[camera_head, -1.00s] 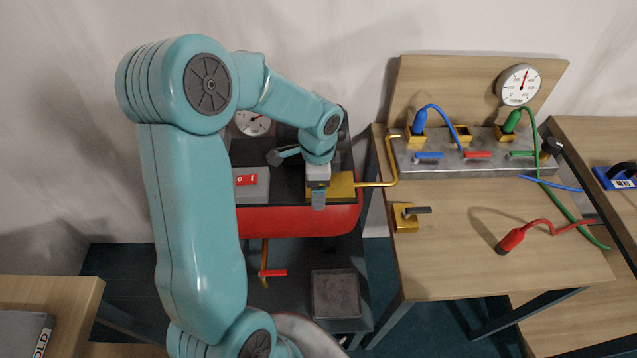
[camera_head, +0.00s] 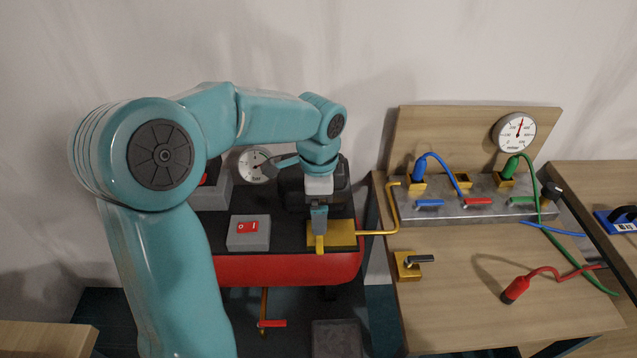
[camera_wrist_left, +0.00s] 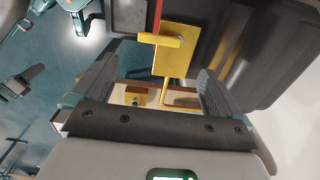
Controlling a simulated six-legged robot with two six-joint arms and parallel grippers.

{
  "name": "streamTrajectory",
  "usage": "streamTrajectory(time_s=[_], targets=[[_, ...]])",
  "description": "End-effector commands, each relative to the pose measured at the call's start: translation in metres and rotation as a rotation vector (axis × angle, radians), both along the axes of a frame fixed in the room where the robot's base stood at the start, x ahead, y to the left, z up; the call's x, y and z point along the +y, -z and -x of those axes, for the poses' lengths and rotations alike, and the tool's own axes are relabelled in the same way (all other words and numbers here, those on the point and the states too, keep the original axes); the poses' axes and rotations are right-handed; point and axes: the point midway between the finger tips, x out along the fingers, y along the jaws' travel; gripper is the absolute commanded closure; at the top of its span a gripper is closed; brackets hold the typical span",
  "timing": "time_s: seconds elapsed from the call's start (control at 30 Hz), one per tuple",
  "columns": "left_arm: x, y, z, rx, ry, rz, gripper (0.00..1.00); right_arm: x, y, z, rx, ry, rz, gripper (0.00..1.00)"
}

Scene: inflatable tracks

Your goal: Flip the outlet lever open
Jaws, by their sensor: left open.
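A yellow outlet lever (camera_head: 320,243) sits on a yellow block (camera_head: 342,232) at the front right of the black-and-red compressor (camera_head: 290,268). A yellow pipe (camera_head: 372,232) leads from the block to the right. My left gripper (camera_head: 319,222) is just above and behind the lever in the head view and partly covers the block. In the left wrist view the lever (camera_wrist_left: 163,40) lies across the yellow block (camera_wrist_left: 180,58), ahead of the left gripper (camera_wrist_left: 155,88). Its two fingers are apart with nothing held between them. My right gripper is not in view.
A grey box with a red switch (camera_head: 248,232) stands left of the lever. A gauge (camera_head: 254,165) is behind. A red-handled tap (camera_head: 272,323) hangs below.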

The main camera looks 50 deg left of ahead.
Motion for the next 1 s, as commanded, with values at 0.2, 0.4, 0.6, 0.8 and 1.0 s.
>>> streamTrajectory(time_s=[0.2, 0.4, 0.6, 0.8, 1.0], targets=[[0.000, -0.046, 0.000, -0.004, 0.000, 0.000, 0.00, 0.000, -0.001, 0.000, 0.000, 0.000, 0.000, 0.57], [0.000, -0.062, 0.000, -0.003, 0.000, 0.000, 0.00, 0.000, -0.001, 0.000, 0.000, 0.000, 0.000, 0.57], [0.000, -0.064, 0.001, -0.001, 0.000, 0.000, 0.00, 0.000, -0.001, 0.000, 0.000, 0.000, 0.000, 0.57], [0.000, -0.063, 0.001, -0.001, 0.000, 0.000, 0.00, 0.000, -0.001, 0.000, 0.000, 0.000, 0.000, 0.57], [0.000, -0.063, 0.001, -0.001, 0.000, -0.001, 0.00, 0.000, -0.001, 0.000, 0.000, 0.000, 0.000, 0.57]])
